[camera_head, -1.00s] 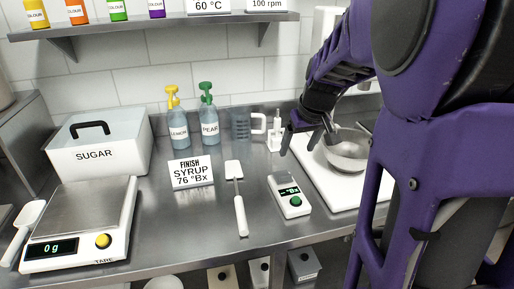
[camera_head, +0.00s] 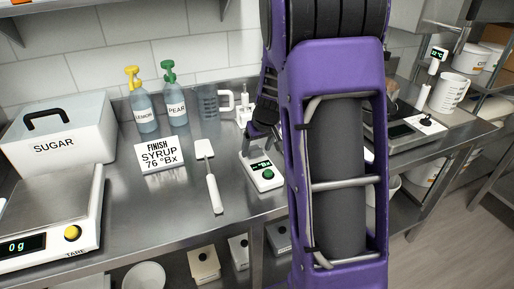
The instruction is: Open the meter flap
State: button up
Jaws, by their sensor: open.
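The meter (camera_head: 264,178) is a small white device with a dark display and a green round button. It lies on the steel counter in the middle of the view, just left of my arm. My gripper (camera_head: 258,146) is above the far end of the meter, partly hidden by my own purple arm. Its jaws are open and I see nothing between them. The meter's flap is not clear; its far end is partly covered by my gripper, and I cannot tell whether they touch.
A white spatula (camera_head: 211,182) lies left of the meter. Behind stand the syrup sign (camera_head: 162,154), the lemon bottle (camera_head: 143,108), the pear bottle (camera_head: 174,100) and a clear jug (camera_head: 208,104). A scale (camera_head: 85,235) and sugar box (camera_head: 60,140) are at left.

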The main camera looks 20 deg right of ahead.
aim_at(251, 147)
grip_shut()
jog(key=shift+r, duration=0.1)
jog(key=shift+r, duration=0.1)
jog(key=shift+w+r+g+p, duration=0.25)
jog(key=shift+g+p, duration=0.35)
jog(key=shift+w+r+g+p, duration=0.4)
jog(key=shift+w+g+p, duration=0.15)
jog(key=shift+g, duration=0.55)
jog(key=w+g, duration=0.1)
jog(key=g, duration=0.1)
jog(key=w+r+g, duration=0.1)
jog(key=g, duration=0.1)
jog(key=shift+w+r+g, duration=0.15)
jog(key=shift+w+g, duration=0.55)
jog(key=shift+g, duration=0.6)
jog(key=shift+w+g, duration=0.15)
jog(key=shift+g, duration=0.15)
